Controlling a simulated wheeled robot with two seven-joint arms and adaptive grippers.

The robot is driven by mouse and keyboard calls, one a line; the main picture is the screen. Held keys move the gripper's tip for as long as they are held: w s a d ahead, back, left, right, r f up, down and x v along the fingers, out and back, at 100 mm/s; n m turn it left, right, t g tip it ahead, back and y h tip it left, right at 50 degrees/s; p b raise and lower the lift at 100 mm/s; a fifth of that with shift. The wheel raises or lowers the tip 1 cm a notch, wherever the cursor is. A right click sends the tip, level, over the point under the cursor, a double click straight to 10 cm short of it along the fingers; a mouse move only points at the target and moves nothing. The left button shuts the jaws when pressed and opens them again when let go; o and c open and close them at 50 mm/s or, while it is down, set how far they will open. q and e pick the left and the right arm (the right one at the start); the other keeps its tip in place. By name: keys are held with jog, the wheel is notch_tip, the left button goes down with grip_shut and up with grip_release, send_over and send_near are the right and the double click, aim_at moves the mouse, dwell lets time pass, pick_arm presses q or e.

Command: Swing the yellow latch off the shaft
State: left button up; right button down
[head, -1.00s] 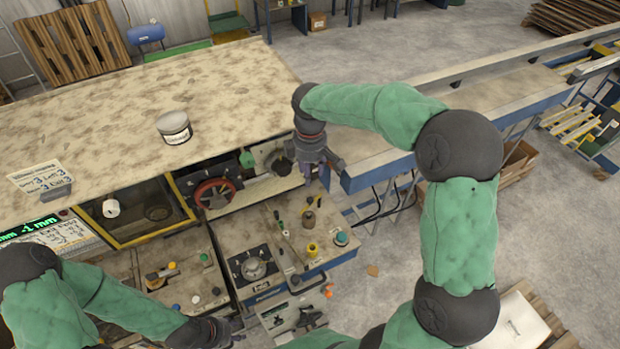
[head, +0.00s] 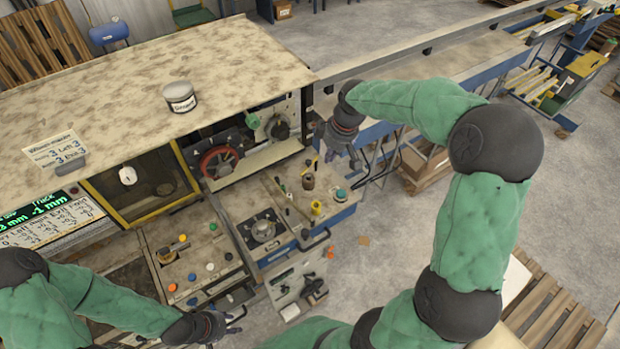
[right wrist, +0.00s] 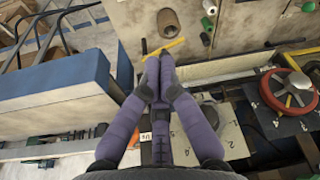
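The yellow latch (right wrist: 176,44) shows in the right wrist view as a thin slanted yellow bar, just beyond my right fingertips. A round brownish part (right wrist: 169,22), possibly the shaft end, lies beside it. I cannot tell whether the bar is touched. My right gripper (right wrist: 159,65) has its purple fingers drawn together at the tips, with nothing seen between them. In the head view my right gripper (head: 335,150) hangs at the right end of the machine; the latch cannot be made out there. My left gripper (head: 222,326) is low at the front, its fingers unclear.
A red handwheel (head: 219,161) sits in the machine's opening, left of my right gripper. A can (head: 180,97) stands on the machine top (head: 110,95). A blue-edged conveyor (head: 440,75) runs off to the right. Drawers with knobs (head: 263,230) stick out in front.

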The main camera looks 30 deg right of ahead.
aim_at(309, 164)
jog(key=p+x, duration=0.1)
jog(key=x, duration=0.3)
jog(key=w+x, duration=0.1)
jog(key=x, duration=0.3)
jog(key=w+p+x, duration=0.1)
jog(key=x, duration=0.3)
jog(key=shift+w+d+r+p, duration=0.15)
jog(key=shift+r+p, duration=0.15)
jog(key=shift+w+a+f, duration=0.15)
jog(key=shift+w+a, duration=0.2)
jog(key=shift+w, duration=0.05)
pick_arm(q)
jog(key=r, duration=0.2)
jog(key=shift+w+d+r, duration=0.3)
jog(key=shift+d+r, duration=0.1)
pick_arm(e)
jog(key=shift+w+f, duration=0.1)
jog(key=shift+w, duration=0.05)
pick_arm(q)
jog(key=shift+f, duration=0.2)
pick_arm(e)
jog(key=shift+a, duration=0.1)
pick_arm(q)
jog(key=shift+f+b, duration=0.35)
jog(key=shift+b, duration=0.05)
pick_arm(e)
jog(key=shift+w+m, duration=0.15)
jog(key=shift+m, duration=0.25)
